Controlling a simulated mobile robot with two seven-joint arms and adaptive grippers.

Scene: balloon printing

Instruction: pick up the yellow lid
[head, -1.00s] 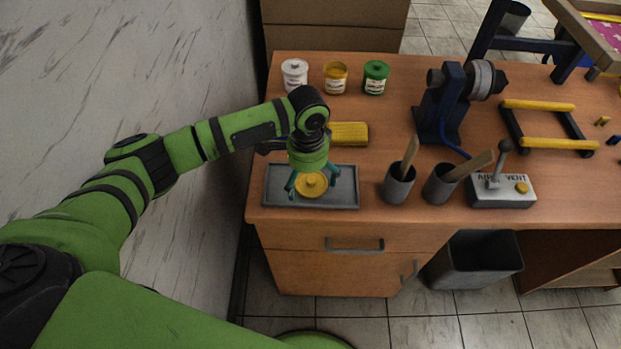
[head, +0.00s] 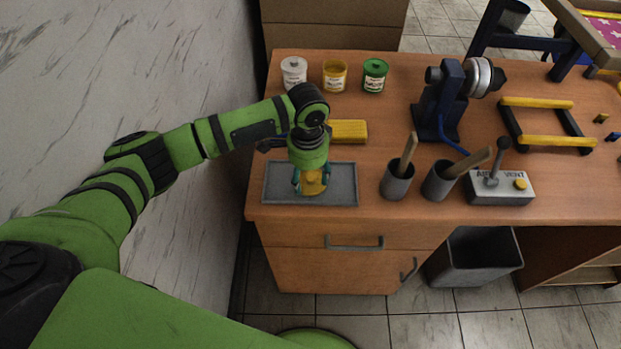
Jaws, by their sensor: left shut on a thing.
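The yellow lid (head: 312,186) is at the grey tray (head: 341,192) near the table's front left edge. My left gripper (head: 311,184) is above the tray, pointing down, with its fingers closed in on the lid. The fingers and wrist hide part of the lid, and I cannot tell whether it is clear of the tray floor. The open yellow jar (head: 335,78) stands at the back, between a white jar (head: 294,73) and a green jar (head: 375,76). My right gripper is not in view.
A yellow block (head: 348,131) lies just behind my left gripper. Two grey cups with wooden sticks (head: 397,181) (head: 440,182) stand right of the tray. The air vent box with its lever (head: 501,187) and a blue machine (head: 438,106) are further right. A wall is at the left.

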